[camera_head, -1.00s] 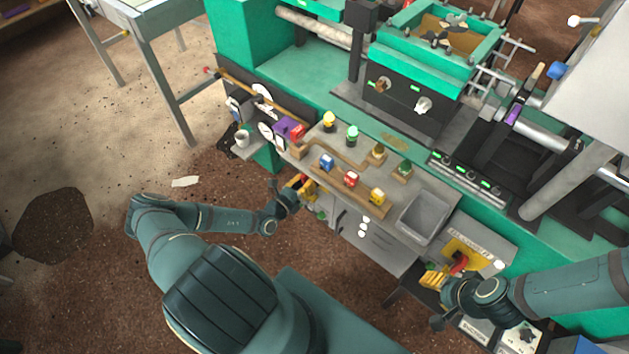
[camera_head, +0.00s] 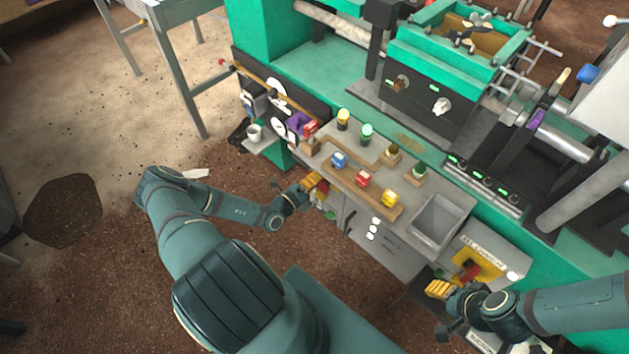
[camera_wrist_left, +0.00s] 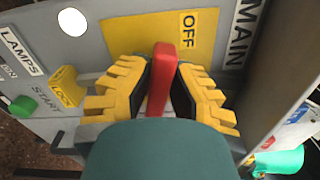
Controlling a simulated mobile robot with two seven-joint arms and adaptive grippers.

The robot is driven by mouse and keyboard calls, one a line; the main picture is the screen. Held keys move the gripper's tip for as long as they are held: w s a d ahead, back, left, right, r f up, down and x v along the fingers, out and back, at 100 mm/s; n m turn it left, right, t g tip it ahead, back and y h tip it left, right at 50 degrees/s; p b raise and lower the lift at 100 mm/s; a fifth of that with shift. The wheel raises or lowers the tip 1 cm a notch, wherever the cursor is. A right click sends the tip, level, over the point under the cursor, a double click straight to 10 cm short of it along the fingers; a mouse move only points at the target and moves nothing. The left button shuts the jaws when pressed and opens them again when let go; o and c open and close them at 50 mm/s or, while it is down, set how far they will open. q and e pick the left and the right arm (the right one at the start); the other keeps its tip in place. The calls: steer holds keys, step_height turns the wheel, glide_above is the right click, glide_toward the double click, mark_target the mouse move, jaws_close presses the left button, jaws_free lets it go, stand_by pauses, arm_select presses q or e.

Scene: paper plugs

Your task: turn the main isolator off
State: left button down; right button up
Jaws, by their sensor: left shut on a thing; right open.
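The main isolator has a red handle (camera_wrist_left: 162,72) on a yellow plate (camera_wrist_left: 125,45), beside "OFF" and "MAIN" labels in the left wrist view. My left gripper (camera_wrist_left: 160,85) is shut on the red handle, with a yellow ribbed finger on each side. The handle's tip lies left of the "OFF" label; its lower part and any other label are hidden by my gripper. In the head view my left gripper (camera_head: 314,184) is at the bench's left front, hiding the handle. My right gripper (camera_head: 439,289) is open, just left of the blower's red handle (camera_head: 467,271).
The blower's yellow plate (camera_head: 485,264) is on the box at right. In the wrist view, a yellow "LOCK" piece (camera_wrist_left: 65,88) and a green start button (camera_wrist_left: 22,106) sit left of the isolator.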

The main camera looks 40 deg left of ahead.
arm_select(q)
steer(key=shift+w+n+b, duration=0.2)
steer(key=shift+n+b, duration=0.2)
steer(key=shift+n, duration=0.9)
steer(key=c, duration=0.9)
jaws_free()
steer(key=shift+f, duration=0.15)
steer(key=s, duration=1.2)
steer(key=shift+a, duration=0.45)
steer(key=shift+d, duration=0.1)
